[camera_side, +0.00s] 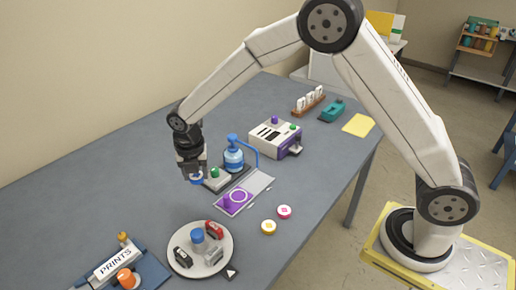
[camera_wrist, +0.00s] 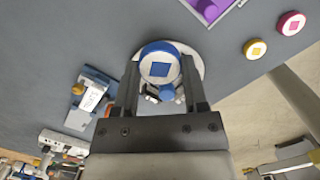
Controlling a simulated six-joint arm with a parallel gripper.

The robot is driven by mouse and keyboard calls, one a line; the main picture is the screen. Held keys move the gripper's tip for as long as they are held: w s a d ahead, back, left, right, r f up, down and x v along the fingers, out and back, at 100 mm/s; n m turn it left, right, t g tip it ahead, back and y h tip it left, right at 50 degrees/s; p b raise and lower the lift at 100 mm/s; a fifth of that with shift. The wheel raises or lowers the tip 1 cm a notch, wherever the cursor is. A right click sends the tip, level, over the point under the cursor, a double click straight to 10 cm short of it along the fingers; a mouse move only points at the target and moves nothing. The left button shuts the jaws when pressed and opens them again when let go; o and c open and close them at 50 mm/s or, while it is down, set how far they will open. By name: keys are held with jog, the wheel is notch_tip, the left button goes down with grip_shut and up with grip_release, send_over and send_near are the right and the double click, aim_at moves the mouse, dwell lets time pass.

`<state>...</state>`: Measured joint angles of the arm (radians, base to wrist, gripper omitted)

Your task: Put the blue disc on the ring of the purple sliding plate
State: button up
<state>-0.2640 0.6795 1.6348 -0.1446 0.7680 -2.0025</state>
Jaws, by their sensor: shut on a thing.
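My gripper (camera_side: 194,178) is shut on the blue disc (camera_wrist: 160,66), which has a white face with a blue square and sits between the two fingers in the wrist view. In the side view only a blue edge of the disc (camera_side: 196,182) shows under the fingertips, above the table and apart from it. The purple sliding plate (camera_side: 224,210) lies to the right of and below my gripper in the side view. Its pale ring (camera_side: 238,196) looks empty, beside a purple knob (camera_side: 226,202). In the wrist view the plate (camera_wrist: 231,13) is cut off at the top edge.
A round white tray (camera_side: 182,264) holds a blue piece and small red, black and grey items. A PRINTS stand (camera_side: 115,262) is at front left.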

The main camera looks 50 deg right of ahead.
jog(key=shift+w+a+n, duration=0.25)
jog(key=shift+a+n, duration=0.2)
jog(key=shift+n, duration=0.35)
jog(key=shift+w+a+n, duration=0.2)
jog(key=shift+a+n, duration=0.2)
jog(key=shift+n, duration=0.4)
send_over(160, 199)
jog(key=shift+s+f, duration=0.15)
jog(key=shift+f, duration=2.2)
jog(key=shift+s+f, duration=0.15)
jog(key=shift+f, duration=2.15)
jog(key=shift+f, duration=0.15)
jog(key=shift+w+f, duration=0.1)
jog(key=shift+w, duration=0.05)
jog(key=shift+w+f, duration=0.1)
jog(key=shift+f, duration=1.5)
jog(key=shift+f, duration=0.15)
